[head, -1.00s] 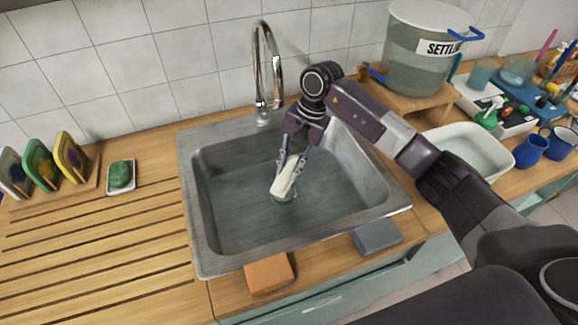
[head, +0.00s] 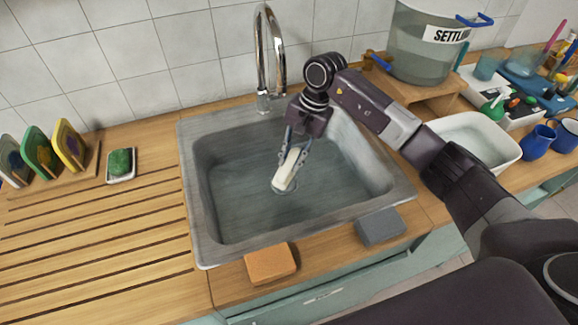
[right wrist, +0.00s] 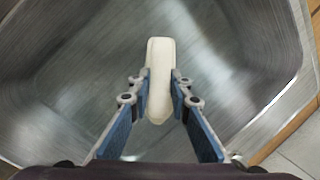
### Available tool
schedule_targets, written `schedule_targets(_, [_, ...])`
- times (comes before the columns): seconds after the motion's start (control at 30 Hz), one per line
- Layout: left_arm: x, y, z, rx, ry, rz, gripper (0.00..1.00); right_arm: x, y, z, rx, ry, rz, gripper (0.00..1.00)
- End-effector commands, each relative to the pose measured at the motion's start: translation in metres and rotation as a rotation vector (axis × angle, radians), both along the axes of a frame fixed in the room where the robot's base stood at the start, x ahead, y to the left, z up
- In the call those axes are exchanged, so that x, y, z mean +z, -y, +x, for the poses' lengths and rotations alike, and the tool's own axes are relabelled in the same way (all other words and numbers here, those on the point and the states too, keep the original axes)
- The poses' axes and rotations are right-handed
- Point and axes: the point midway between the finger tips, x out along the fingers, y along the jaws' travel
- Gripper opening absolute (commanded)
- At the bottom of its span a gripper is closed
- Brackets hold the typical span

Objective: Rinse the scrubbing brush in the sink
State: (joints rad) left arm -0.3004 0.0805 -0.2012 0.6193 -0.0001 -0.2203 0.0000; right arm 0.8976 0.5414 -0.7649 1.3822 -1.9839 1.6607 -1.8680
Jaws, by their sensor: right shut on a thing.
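The scrubbing brush (head: 287,171) shows as a pale, elongated block, tilted, inside the grey metal sink (head: 215,215). My right gripper (head: 294,158) is shut on it and reaches down into the basin. In the right wrist view the brush (right wrist: 160,70) sits between the two blue-padded fingers (right wrist: 160,92). Its bristles are not visible. The brush is over the drain area, and I cannot tell whether it touches the bottom. The chrome faucet (head: 262,60) stands behind the sink; no water stream shows. My left gripper is not in view.
An orange sponge (head: 270,264) and a grey block (head: 380,227) lie at the sink's front edge. A green sponge on a dish (head: 121,163) is at left. A white basin (head: 470,142) and a settling bucket (head: 425,45) stand at right. The slatted drainboard (head: 90,240) is clear.

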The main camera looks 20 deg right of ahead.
Motion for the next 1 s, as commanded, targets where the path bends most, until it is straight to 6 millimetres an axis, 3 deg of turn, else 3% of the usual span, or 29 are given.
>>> schedule_targets(1.0, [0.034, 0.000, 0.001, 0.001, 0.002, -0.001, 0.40, 0.085, 0.000, 0.001, 0.000, 0.002, -0.001, 0.00])
